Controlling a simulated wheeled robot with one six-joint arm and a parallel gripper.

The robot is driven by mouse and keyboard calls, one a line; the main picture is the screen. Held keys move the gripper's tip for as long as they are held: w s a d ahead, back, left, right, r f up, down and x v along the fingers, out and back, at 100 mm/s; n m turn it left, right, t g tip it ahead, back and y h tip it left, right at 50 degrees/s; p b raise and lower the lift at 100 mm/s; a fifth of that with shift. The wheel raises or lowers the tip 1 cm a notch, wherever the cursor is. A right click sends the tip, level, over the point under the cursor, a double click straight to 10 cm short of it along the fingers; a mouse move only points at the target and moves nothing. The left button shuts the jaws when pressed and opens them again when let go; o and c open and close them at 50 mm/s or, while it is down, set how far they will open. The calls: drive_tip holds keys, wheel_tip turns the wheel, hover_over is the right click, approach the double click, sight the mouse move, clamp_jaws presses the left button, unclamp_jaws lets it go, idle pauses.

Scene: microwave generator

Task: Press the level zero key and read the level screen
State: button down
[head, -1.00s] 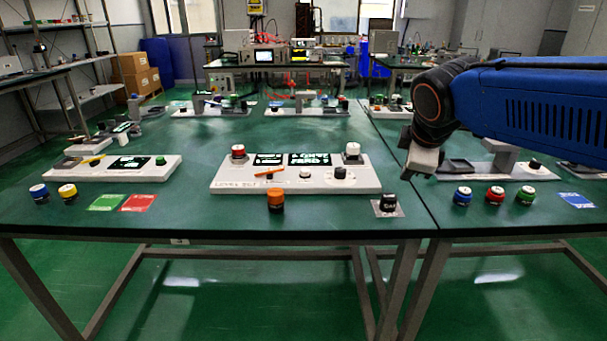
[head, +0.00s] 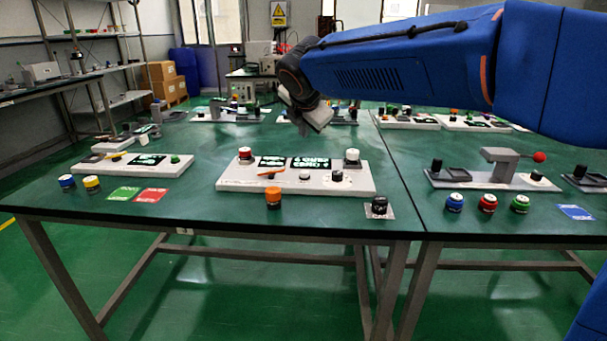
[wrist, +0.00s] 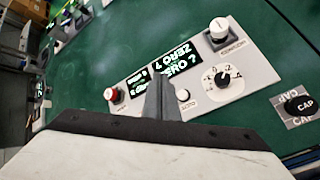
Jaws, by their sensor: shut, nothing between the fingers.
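A white panel (head: 230,185) stands on the green table and also shows in the wrist view (wrist: 240,95). It carries a small dark screen (head: 271,161) and a larger one (head: 310,163). In the wrist view the larger screen (wrist: 175,68) has light lettering that seems to include "ZERO ?". A small white key (wrist: 182,95) with a tiny label sits just below it and shows in the head view (head: 305,174). My gripper (head: 303,128) is shut and empty, above and behind the panel. In the wrist view its fingers (wrist: 160,80) overlap the screens, left of the key.
The panel also has a red button (head: 245,152), a white knob (head: 352,155), a black dial (head: 337,176) and an orange lever (head: 270,175). An orange knob (head: 273,198) and a black cap (head: 379,205) stand in front. A grey fixture (head: 495,170) stands right.

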drive_tip(key=shift+f, duration=0.1)
drive_tip(key=shift+f, duration=4.3)
drive_tip(key=shift+f, duration=1)
drive_tip(key=shift+r, duration=1)
wheel_tip(320, 180, up, 5)
idle(0.5)
drive_tip(key=shift+d, duration=0.1)
idle(0.4)
